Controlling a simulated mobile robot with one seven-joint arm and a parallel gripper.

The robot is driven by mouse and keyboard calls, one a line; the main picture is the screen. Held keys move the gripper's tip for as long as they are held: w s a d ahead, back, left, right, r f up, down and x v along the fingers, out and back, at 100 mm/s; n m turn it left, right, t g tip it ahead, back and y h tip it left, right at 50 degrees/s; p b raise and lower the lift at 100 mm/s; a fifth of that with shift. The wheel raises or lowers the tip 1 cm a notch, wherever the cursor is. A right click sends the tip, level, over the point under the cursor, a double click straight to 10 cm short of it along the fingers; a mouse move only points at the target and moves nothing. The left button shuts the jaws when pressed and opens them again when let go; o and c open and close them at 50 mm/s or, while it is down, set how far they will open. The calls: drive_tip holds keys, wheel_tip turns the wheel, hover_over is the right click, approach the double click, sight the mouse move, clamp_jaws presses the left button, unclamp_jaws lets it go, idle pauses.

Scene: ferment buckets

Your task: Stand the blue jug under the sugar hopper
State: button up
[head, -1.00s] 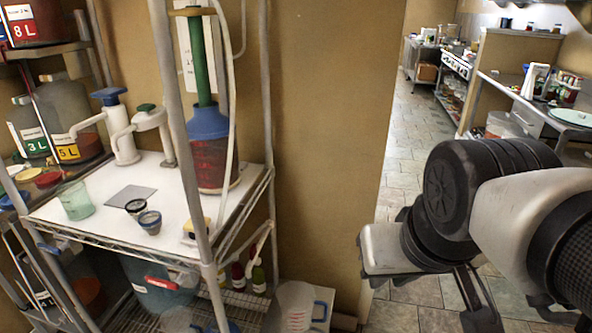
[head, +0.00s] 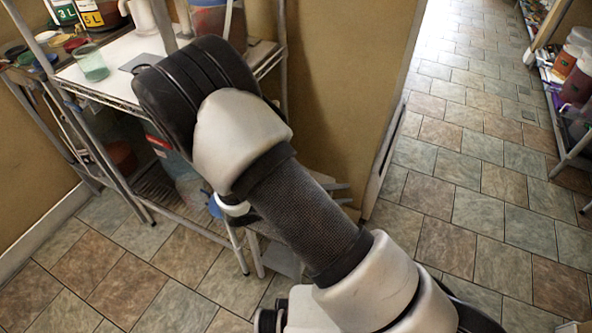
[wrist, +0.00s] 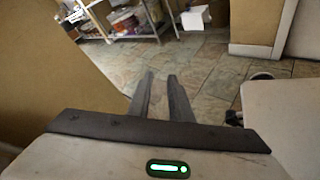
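I cannot pick out the blue jug for certain. A small blue piece (head: 215,207) shows low by the rack, beside my arm, and I cannot tell what it belongs to. I cannot identify the sugar hopper in either view. My gripper (wrist: 161,76) shows in the wrist view with its two dark fingers apart and nothing between them, above the tiled floor. In the head view my arm hides most of the gripper and part of the lower rack.
A wire rack with a white top (head: 112,58) stands at left, holding a green-tinted cup (head: 90,62). Labelled containers (head: 98,14) stand behind it. A tan wall (head: 335,90) separates it from a tiled aisle (head: 460,140). A shelf with tubs (head: 578,80) lines the far right. The aisle floor is clear.

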drive_tip(key=a+f+n+t+y, duration=0.4)
drive_tip(key=f+n+t+y, duration=0.15)
drive_tip(key=f+n, duration=0.4)
drive_tip(key=a+f+n+t+y, duration=0.4)
drive_tip(key=f+n+t, duration=0.2)
drive_tip(key=f+n, duration=0.3)
drive_tip(key=shift+m, duration=0.75)
drive_tip(key=w+d+b, duration=0.1)
drive_tip(key=w, duration=0.3)
drive_tip(key=w+d+f+b, duration=0.1)
drive_tip(key=w, duration=0.3)
drive_tip(key=w+b, duration=0.1)
drive_tip(key=w, duration=0.3)
drive_tip(key=shift+d+f, duration=0.3)
drive_tip(key=shift+d, duration=0.1)
drive_tip(key=w, duration=0.2)
drive_tip(key=w+d+b, duration=0.1)
drive_tip(key=w, duration=0.1)
drive_tip(key=shift+w+d, duration=0.15)
drive_tip(key=shift+w, duration=0.25)
clamp_jaws()
